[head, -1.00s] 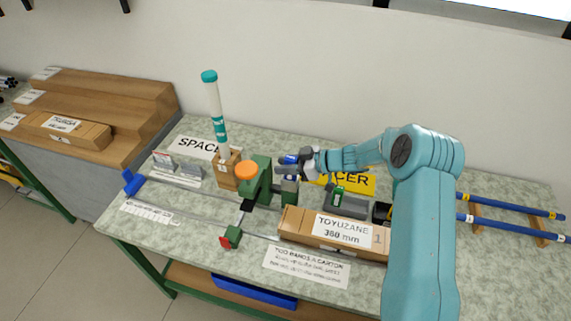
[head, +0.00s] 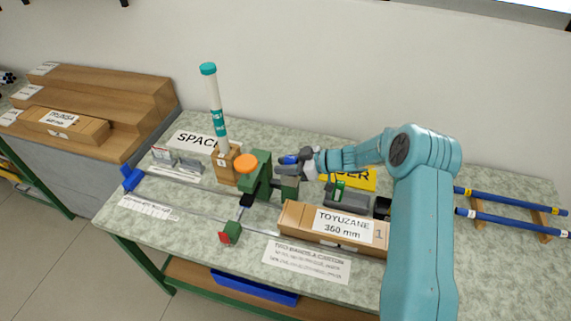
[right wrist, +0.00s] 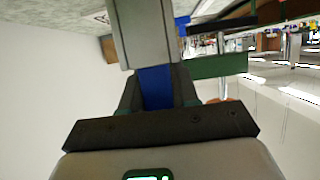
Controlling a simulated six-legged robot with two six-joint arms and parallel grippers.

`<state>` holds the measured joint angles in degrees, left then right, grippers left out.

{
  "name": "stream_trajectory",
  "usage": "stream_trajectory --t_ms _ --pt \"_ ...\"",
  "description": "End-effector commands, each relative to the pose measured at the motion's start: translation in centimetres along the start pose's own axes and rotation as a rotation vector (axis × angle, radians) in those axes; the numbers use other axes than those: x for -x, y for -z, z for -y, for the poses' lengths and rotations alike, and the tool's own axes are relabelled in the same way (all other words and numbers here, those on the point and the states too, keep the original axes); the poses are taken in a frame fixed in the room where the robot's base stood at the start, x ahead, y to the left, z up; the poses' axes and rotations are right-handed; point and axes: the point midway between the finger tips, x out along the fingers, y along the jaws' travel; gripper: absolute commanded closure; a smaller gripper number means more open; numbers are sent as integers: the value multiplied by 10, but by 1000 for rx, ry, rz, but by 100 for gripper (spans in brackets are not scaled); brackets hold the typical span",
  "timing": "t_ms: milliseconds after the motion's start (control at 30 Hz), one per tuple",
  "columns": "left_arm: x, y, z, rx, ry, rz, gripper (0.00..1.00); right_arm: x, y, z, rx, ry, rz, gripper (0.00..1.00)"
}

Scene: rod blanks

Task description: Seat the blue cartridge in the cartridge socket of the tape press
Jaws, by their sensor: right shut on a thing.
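The tape press (head: 260,178) is a green machine with an orange round top, standing mid-bench. My right gripper (head: 285,166) is at its right side, shut on the blue cartridge (head: 288,160). In the right wrist view a strip of the blue cartridge (right wrist: 155,87) shows between my right gripper's fingers (right wrist: 157,92), against a grey block (right wrist: 142,35) just beyond. The cartridge socket is not clearly visible, and I cannot tell whether the cartridge touches it. My left gripper is not in view.
Blue rods (head: 510,196) lie right.

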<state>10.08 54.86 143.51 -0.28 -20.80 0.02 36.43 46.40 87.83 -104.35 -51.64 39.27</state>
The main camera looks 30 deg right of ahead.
Motion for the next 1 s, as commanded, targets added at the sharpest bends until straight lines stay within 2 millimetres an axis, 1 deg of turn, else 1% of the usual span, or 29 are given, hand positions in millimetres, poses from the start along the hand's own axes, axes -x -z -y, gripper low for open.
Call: stream_trajectory --t_ms 167,200,267,567,667,767,867,1000 --pt "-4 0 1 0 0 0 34 -2 -5 0 0 0 0 100" --pt "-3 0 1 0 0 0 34 -2 -4 0 0 0 0 61" --pt "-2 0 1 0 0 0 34 -2 -4 0 0 0 1 41" --pt "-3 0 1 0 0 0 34 -1 -4 0 0 0 0 41" --pt "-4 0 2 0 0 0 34 6 -4 -1 1 -2 0 41" --pt "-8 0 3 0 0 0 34 22 -6 -1 -1 -5 0 41" --pt "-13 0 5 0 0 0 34 47 -6 -2 0 -6 1 41" --pt "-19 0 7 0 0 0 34 86 -6 -1 0 -6 1 41"
